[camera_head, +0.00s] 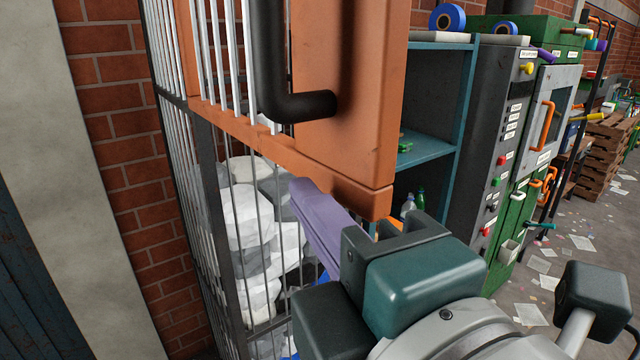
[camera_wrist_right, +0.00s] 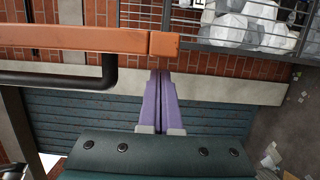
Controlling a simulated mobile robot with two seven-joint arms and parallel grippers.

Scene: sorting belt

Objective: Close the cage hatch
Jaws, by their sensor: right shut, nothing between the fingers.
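The cage hatch (camera_head: 352,75) is an orange frame with pale bars and a thick black handle (camera_head: 300,106). It fills the top middle of the head view. Its lower orange rail also shows in the wrist view (camera_wrist_right: 75,38), with the black handle (camera_wrist_right: 60,79) below it there. I cannot tell how far the hatch stands open. The dark wire cage (camera_head: 212,200) holds white and grey lumpy bags. My right gripper (camera_head: 300,190) has purple fingers, shut and empty, just below the hatch's lower edge; I cannot tell whether they touch it. My left gripper is out of view.
A blue-green shelf (camera_head: 430,152) and a grey and green machine (camera_head: 490,140) stand right of the hatch. A brick wall (camera_head: 118,125) is at left. The floor at far right has scattered papers (camera_head: 582,242) and stacked pallets (camera_head: 608,140) along its back.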

